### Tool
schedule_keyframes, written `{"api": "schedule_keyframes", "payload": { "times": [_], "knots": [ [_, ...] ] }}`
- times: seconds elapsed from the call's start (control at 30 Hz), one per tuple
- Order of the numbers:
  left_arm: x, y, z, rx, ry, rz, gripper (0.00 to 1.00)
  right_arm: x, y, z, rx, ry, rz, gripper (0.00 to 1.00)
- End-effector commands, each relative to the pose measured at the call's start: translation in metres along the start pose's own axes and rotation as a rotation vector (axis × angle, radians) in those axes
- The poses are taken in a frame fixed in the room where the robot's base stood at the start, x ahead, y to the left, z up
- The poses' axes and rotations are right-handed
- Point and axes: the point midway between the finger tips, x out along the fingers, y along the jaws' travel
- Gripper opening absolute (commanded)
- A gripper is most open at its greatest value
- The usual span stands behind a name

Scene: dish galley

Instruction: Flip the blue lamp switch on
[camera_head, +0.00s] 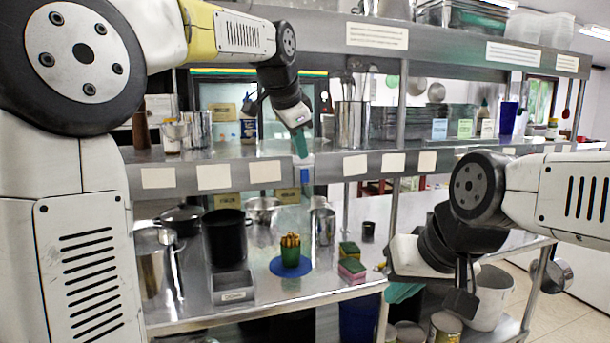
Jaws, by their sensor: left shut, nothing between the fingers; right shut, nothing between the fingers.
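A small blue-and-white piece (307,174) sits at the front edge of the middle shelf; it looks like the blue lamp switch, but its on or off position is too small to tell. My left gripper (301,146) reaches in from the upper left, its teal fingers shut and empty. The fingertips point down just above this piece and overlap its top in the picture; I cannot tell whether they touch.
The middle shelf edge (215,177) carries blank labels. The lower counter (330,283) holds a black pot (226,237), sponges (351,270) and a cup of yellow items (290,250) on a blue disc. A white bucket (491,300) stands near my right gripper.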

Motion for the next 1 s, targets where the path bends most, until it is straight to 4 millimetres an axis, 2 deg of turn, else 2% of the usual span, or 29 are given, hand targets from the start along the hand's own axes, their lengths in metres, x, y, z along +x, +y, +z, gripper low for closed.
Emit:
{"api": "schedule_keyframes", "payload": {
  "times": [0.27, 0.43, 0.77, 1.0],
  "knots": [
    [0.006, 0.000, 0.001, -0.002, -0.001, 0.001, 0.00, 0.000, 0.000, -0.001, -0.003, 0.000, 0.001, 0.00],
    [0.031, 0.001, 0.001, -0.002, -0.003, 0.003, 0.00, 0.000, 0.000, -0.001, -0.004, 0.000, 0.001, 0.00],
    [0.101, 0.001, 0.001, -0.002, -0.002, 0.003, 0.00, 0.000, 0.000, -0.001, -0.004, 0.000, 0.001, 0.00],
    [0.118, -0.027, 0.002, -0.005, 0.000, 0.000, 0.00, 0.000, 0.000, -0.001, -0.004, 0.000, 0.001, 0.00]
  ]
}}
